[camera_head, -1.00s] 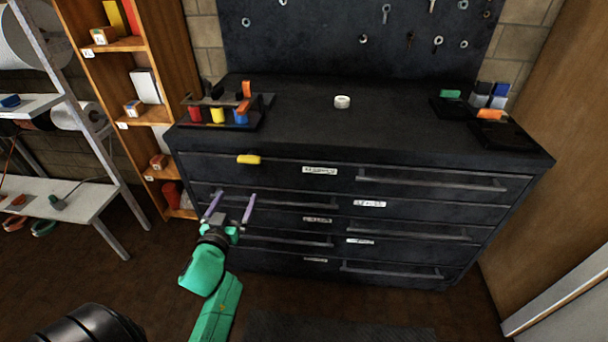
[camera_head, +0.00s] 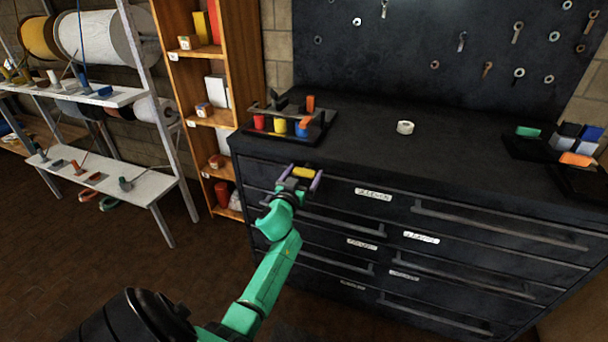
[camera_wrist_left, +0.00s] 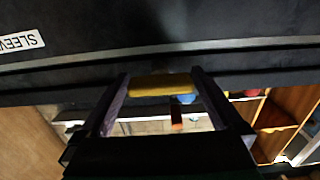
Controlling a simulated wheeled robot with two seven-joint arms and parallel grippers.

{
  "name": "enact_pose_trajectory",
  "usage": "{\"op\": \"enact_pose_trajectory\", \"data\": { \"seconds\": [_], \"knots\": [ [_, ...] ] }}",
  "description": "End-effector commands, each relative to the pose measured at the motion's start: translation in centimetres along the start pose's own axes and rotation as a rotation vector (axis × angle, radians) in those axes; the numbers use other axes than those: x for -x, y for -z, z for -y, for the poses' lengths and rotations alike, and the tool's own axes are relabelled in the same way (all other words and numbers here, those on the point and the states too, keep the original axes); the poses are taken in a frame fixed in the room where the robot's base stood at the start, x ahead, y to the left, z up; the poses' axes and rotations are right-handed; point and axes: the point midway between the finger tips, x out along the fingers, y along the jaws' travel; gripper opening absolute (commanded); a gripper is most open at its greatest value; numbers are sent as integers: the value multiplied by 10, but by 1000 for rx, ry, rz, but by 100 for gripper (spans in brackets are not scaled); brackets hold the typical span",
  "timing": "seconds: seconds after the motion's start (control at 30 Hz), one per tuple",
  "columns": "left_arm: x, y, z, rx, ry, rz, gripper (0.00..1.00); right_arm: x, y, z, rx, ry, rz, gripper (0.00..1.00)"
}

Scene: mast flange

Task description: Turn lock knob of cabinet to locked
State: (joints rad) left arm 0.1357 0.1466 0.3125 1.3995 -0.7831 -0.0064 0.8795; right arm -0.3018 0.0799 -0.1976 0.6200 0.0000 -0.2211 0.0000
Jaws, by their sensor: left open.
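The dark cabinet (camera_head: 390,265) has a yellow lock knob (camera_head: 304,172) at the left of its top drawer front. The knob lies about level, along the drawer front. My left gripper (camera_head: 300,179) is open at the knob, with one purple finger at each end of it. In the left wrist view the yellow knob (camera_wrist_left: 160,84) spans most of the gap between the fingers of my left gripper (camera_wrist_left: 160,92). I cannot tell whether the fingers touch it. My right gripper is not in view.
A dark tray with red, yellow and blue items (camera_head: 279,127) and a white tape roll (camera_head: 405,128) sit on the cabinet top. Drawer handles (camera_head: 495,225) stick out below the knob. A wooden shelf (camera_head: 212,120) stands left of the cabinet.

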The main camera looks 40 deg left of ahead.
Motion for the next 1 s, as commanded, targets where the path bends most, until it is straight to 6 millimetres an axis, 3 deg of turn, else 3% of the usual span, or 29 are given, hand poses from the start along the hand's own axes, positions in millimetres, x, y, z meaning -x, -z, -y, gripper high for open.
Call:
{"op": "enact_pose_trajectory", "data": {
  "seconds": [0.07,0.23,0.63,1.0],
  "knots": [
    [0,0,0,0,0,0,100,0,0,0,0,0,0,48],
    [0,0,0,0,0,0,35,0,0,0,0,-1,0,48],
    [1,-1,0,-59,-1,0,34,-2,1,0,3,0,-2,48],
    [1,-2,0,-322,-1,1,34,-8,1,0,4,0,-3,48]
  ]
}}
